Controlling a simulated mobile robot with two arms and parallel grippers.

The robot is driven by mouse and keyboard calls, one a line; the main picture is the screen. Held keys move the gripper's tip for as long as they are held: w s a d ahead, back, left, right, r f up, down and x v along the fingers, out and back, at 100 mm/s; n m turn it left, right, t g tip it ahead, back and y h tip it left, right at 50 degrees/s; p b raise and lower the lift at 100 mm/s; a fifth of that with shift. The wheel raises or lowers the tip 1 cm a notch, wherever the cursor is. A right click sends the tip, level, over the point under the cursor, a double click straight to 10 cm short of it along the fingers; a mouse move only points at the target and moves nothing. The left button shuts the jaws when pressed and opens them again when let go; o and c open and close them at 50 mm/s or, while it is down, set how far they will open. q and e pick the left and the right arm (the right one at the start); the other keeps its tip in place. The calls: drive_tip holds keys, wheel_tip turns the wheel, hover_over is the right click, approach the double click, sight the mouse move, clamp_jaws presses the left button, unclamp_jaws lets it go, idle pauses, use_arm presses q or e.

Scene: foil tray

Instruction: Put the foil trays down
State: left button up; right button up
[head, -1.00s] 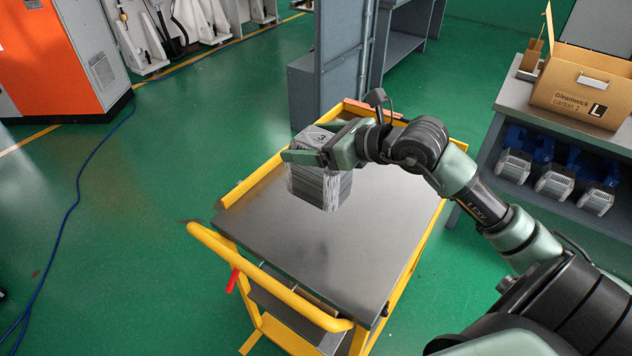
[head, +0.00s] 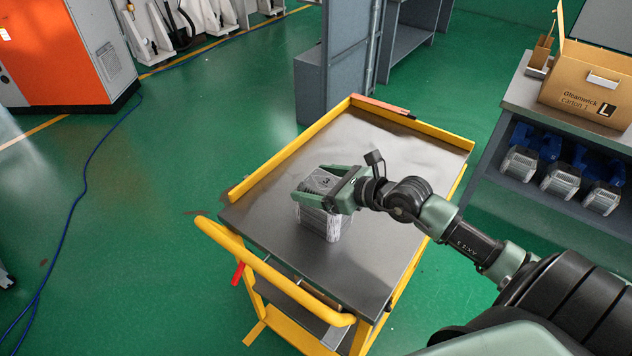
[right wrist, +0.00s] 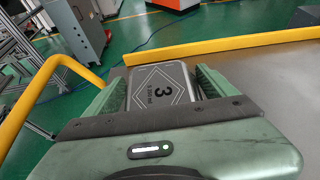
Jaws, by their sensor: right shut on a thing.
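My right gripper (head: 326,190) is shut on the upper part of the stack, over the grey top of the yellow-framed cart (head: 275,264). The stack is upright and low over the cart top; I cannot tell whether its base touches it. In the right wrist view the marked lid of the foil trays (right wrist: 160,88) lies between the two green fingers of the right gripper (right wrist: 163,85). My left gripper is not in view.
A grey bench (head: 520,100) with a carton (head: 590,85) stands at the right. A grey cabinet (head: 309,85) stands behind the cart.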

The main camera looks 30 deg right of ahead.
drive_tip(key=shift+f, duration=0.1)
drive_tip(key=o, duration=1.5)
drive_tip(key=shift+r, duration=0.2)
drive_tip(key=shift+s, duration=0.25)
drive_tip(key=shift+b+v, duration=0.85)
drive_tip(key=shift+v, duration=4.95)
drive_tip(key=shift+w+d, duration=0.1)
